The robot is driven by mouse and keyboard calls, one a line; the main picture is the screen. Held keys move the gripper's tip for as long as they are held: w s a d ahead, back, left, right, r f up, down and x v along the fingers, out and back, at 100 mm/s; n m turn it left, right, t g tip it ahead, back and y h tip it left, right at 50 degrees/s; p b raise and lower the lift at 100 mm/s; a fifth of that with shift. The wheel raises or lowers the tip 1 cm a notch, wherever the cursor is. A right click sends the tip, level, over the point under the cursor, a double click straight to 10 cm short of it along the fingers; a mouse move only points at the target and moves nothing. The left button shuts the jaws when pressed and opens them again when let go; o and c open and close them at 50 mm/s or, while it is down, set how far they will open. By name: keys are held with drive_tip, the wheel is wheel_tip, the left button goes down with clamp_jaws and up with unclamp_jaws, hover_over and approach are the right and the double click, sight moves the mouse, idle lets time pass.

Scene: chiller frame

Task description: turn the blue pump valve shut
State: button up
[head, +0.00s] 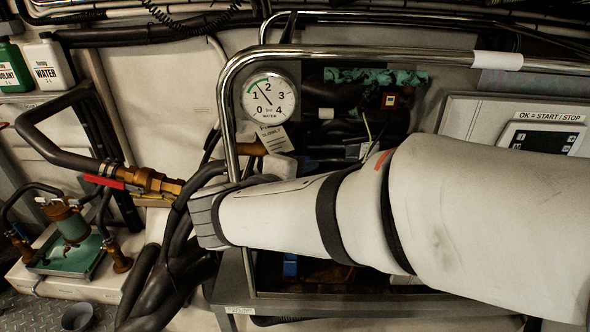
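A small blue part (290,265) shows just below my arm, inside the dark lower bay of the frame. It may be the blue pump valve, but most of it is hidden and I cannot tell its handle's position. My pale, sleeved arm reaches in from the right and ends in a grey ribbed section beside the steel rail. No gripper fingers show, so I cannot tell where they are relative to the blue part. A red lever (104,182) sits on a brass valve (155,182) at the left.
A bent steel rail (232,110) stands in front of the frame, with a round gauge (269,98) behind it. Thick black hoses (150,285) crowd the lower left. A control panel (541,138) is at the right. A green filter unit (72,225) stands at left.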

drive_tip(key=a+n+t+y+b, duration=0.1)
drive_tip(key=a+n+t, duration=0.15)
drive_tip(key=a, duration=0.25)
drive_tip(key=shift+m+t, duration=0.25)
drive_tip(key=shift+m, duration=0.1)
drive_tip(key=x, duration=0.5)
drive_tip(key=r+x, duration=0.1)
drive_tip(key=x, duration=0.1)
drive_tip(key=shift+w+a+f, duration=0.1)
drive_tip(key=shift+w, duration=0.45)
clamp_jaws()
